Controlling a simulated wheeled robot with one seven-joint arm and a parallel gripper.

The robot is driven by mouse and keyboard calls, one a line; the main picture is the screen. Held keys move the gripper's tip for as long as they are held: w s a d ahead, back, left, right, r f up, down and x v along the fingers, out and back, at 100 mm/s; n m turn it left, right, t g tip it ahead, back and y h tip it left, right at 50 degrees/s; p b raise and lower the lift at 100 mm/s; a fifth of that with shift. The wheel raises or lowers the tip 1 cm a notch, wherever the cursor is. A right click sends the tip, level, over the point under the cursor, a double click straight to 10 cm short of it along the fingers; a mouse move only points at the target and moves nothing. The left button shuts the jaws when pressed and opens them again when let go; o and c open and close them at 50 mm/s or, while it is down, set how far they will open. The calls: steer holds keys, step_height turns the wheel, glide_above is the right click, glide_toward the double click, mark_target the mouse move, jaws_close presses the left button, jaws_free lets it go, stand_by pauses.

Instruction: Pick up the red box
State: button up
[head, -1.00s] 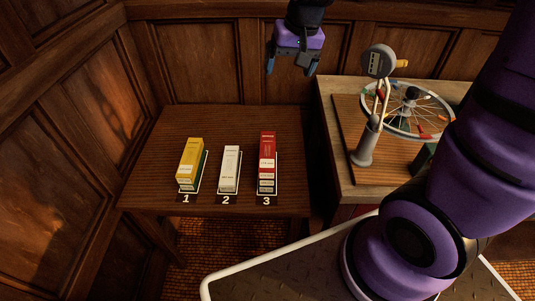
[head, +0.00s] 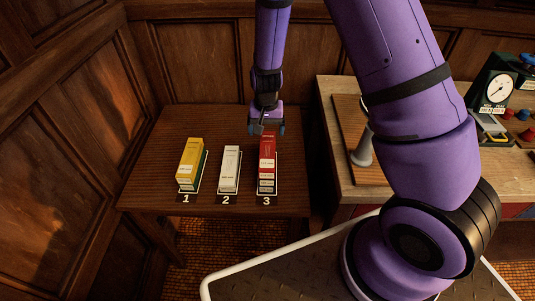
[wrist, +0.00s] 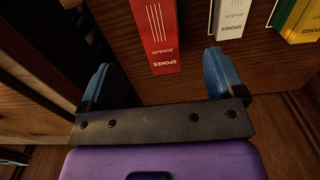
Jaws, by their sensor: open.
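The red box (head: 267,158) stands on the small wooden table (head: 225,118) at the marker with number 3, with white label bands on its front. In the wrist view the red box (wrist: 156,35) shows white lettering and lies ahead of the gap between the blue fingertips. My gripper (head: 266,129) is open and empty at the far upper end of the red box. In the wrist view my gripper (wrist: 160,75) has its two fingers wide apart. Part of the box's far end is hidden behind my gripper in the head view.
A white box (head: 229,168) stands at number 2 and a yellow box (head: 189,164) at number 1, both left of the red box. A workbench (head: 335,120) with a grey post (head: 362,149) and a dial instrument (head: 499,87) stands to the right. Wood-panelled walls close the back and left.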

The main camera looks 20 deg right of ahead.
mark_target(268, 150)
step_height(268, 150, down, 6)
steer(key=shift+r, duration=0.2)
steer(key=shift+d+f, duration=0.2)
steer(key=shift+f, duration=2.5)
steer(key=shift+c, duration=0.2)
steer(key=c, duration=1.1)
